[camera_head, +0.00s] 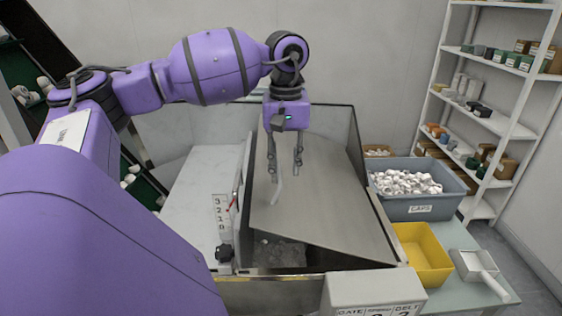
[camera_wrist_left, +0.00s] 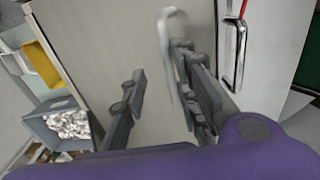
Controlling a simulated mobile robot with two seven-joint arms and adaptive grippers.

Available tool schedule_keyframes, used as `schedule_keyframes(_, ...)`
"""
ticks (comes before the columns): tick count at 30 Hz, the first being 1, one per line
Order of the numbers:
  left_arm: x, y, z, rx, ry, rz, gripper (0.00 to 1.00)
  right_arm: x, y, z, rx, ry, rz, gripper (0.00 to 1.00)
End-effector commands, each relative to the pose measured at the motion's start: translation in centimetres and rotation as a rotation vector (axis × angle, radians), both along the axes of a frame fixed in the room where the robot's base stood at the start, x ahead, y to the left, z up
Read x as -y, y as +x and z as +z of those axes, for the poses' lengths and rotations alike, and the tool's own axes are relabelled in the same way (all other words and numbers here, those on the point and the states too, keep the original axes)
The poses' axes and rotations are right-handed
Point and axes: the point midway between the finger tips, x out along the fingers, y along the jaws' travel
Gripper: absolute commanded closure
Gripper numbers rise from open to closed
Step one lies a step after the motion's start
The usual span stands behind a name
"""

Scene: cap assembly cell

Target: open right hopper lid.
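The right hopper lid (camera_head: 330,205) is a flat grey metal panel lying at a slant over the right hopper; it fills much of the left wrist view (camera_wrist_left: 110,25). A gap at its front left shows grey material (camera_head: 278,252) inside. A pale curved handle (camera_head: 279,190) stands on the lid near its left side. In the left wrist view the handle (camera_wrist_left: 166,40) runs close beside the right-hand finger. My left gripper (camera_head: 285,172) points down over the lid with its fingers apart; contact with the handle cannot be told. My right gripper is not in view.
To the right stand a grey caps bin (camera_head: 405,207), a yellow bin (camera_head: 424,256) and a scoop (camera_head: 478,268). A labelled box (camera_head: 372,293) stands in front.

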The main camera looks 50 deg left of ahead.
Motion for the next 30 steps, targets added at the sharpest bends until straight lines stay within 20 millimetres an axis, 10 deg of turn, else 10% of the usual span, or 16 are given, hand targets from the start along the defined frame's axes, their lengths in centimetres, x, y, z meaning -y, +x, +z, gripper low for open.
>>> schedule_keyframes(30, 1.3, 1.6, 4.3, 0.003, -0.001, 0.000, 0.74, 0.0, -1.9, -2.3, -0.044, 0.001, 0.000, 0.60)
